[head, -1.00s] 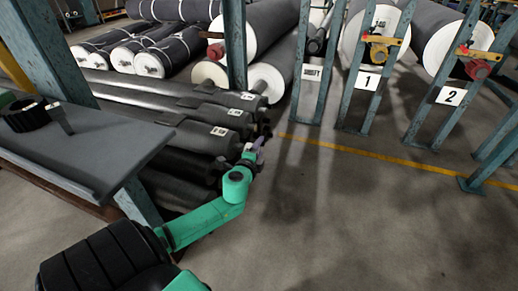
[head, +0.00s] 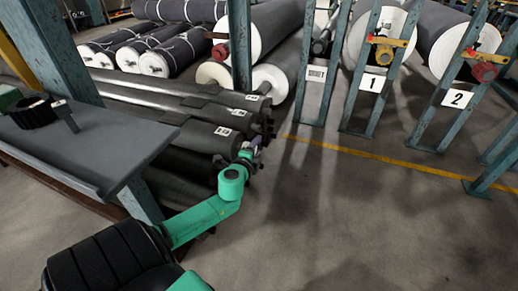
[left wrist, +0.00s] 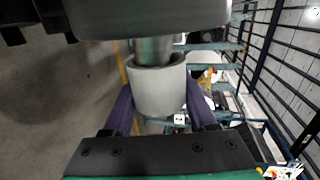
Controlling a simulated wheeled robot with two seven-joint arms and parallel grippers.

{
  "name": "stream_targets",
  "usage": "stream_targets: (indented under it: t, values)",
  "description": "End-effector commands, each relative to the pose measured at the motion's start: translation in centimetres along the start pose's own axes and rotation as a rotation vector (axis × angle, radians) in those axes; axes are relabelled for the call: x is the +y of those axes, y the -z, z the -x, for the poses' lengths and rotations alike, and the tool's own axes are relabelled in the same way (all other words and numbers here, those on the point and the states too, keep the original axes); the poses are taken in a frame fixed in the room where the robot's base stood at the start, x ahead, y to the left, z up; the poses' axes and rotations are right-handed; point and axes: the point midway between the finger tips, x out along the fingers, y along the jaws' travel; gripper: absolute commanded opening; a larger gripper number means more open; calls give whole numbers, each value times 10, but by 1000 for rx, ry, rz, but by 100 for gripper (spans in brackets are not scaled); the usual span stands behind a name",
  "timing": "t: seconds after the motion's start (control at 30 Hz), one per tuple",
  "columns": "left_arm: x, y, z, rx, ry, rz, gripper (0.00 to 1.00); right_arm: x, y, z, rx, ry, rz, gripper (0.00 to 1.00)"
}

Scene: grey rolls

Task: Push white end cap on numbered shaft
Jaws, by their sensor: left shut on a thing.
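The white end cap (left wrist: 158,90) is a short pale cylinder in the left wrist view, held between the purple fingers of my left gripper (left wrist: 160,106). A metal shaft end (left wrist: 154,48) enters the cap's open rim, coming from a large dark roll (left wrist: 150,18). How deep the cap sits is hard to tell. In the head view my left gripper (head: 252,147) is at the right ends of the stacked dark rolls with white number labels (head: 222,131), where the cap is too small to make out. My right gripper is not in view.
A grey bench (head: 85,140) with a black ring-shaped part (head: 32,112) is at the left. Blue racks (head: 370,75) with signs 1 and 2 hold large rolls at the upper right. The concrete floor right of my left arm is clear, with a yellow line (head: 380,158).

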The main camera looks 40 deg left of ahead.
Motion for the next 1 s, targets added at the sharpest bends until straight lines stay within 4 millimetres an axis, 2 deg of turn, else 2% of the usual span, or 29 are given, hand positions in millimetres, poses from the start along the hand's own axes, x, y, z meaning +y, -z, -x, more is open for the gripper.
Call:
stream_targets:
  t: [0.73,0.77,0.8,0.83,1.0]
  values:
    - [0,-22,-1,0,0,0,5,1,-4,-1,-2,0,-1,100]
    - [0,-22,-1,1,0,0,69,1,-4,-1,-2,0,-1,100]
    - [0,-22,-1,1,0,1,84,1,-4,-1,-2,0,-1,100]
    - [0,-22,-1,1,0,1,93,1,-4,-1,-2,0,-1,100]
    - [0,-22,-1,1,0,1,93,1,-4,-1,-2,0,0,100]
